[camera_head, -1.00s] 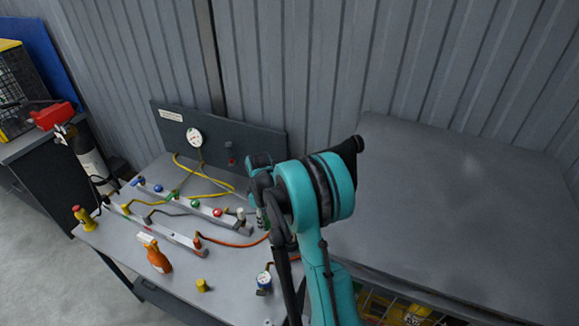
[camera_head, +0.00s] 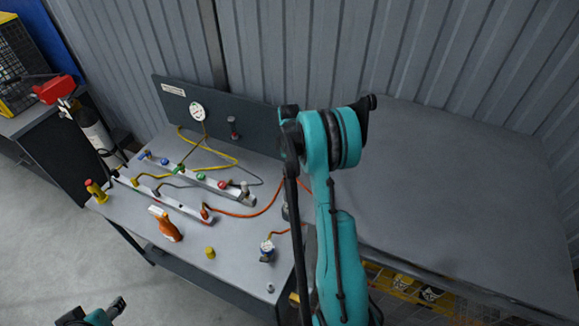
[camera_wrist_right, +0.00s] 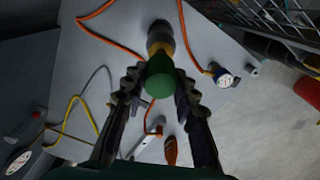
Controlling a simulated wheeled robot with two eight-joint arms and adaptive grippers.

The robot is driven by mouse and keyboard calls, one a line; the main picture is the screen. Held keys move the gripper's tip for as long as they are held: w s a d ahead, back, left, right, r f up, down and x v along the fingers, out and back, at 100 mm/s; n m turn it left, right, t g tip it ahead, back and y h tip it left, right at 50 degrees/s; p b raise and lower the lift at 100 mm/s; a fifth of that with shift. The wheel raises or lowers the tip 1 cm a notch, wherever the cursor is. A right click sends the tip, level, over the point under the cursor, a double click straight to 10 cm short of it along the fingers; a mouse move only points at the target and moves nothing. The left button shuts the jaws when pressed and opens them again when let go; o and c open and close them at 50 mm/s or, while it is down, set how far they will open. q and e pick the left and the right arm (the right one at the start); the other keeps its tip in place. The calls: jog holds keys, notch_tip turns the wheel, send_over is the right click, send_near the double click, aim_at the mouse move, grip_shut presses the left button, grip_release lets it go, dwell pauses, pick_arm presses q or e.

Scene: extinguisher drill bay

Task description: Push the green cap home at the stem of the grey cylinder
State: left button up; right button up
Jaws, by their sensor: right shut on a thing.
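In the right wrist view, the round green cap (camera_wrist_right: 160,76) is between the fingers of my right gripper (camera_wrist_right: 157,84), which is shut on it. Just beyond it, in line, are a yellow band and a dark grey rounded body (camera_wrist_right: 160,32), apparently the grey cylinder. The cap covers the stem, so I cannot tell whether cap and stem touch. In the head view my right arm hides the right gripper and cap. The tip of my left gripper (camera_head: 117,306) shows at the bottom left, away from the table; its opening is unclear.
The table (camera_head: 235,255) carries grey rails (camera_head: 180,207) with coloured fittings, yellow and orange hoses, an orange bottle (camera_head: 165,224), a yellow cap (camera_head: 210,253) and a gauge (camera_head: 267,247). A dark panel (camera_head: 262,130) stands behind. A large grey surface (camera_head: 460,190) lies right.

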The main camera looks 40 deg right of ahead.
jog(key=shift+f, duration=0.45)
jog(key=shift+f, duration=0.1)
jog(key=shift+f+b, duration=0.2)
jog(key=shift+b, duration=0.35)
jog(key=shift+b, duration=0.3)
dwell(0.3)
jog(key=shift+f, duration=0.15)
dwell(0.5)
jog(key=shift+f+b, duration=1.05)
jog(key=shift+b, duration=0.05)
